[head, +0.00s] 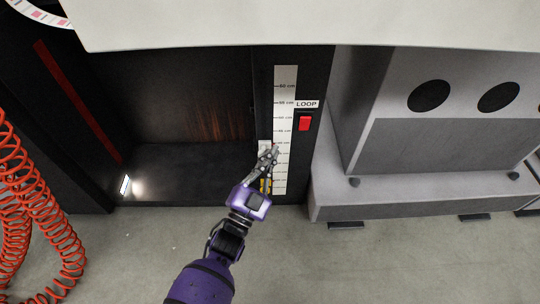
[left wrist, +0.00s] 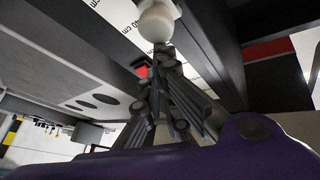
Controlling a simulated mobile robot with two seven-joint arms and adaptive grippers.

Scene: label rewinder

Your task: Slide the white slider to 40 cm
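The white slider (head: 264,146) sits on the left side of the upright cm scale (head: 285,120). In the left wrist view its round white knob (left wrist: 155,22) is close beside a label reading 40 cm. The exact mark it stands at is too small to read. My left gripper (head: 268,158) is just below the slider in the head view. In the left wrist view the fingertips (left wrist: 162,56) are together with nothing between them, right under the knob. I cannot tell whether they touch it. My right gripper is in neither view.
A red switch (head: 305,123) under a LOOP label is right of the scale. A grey cabinet (head: 440,145) stands further right. A dark recess (head: 180,100) is to the left, with coiled red hoses (head: 40,215) at far left. A pale overhang (head: 300,22) crosses the top.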

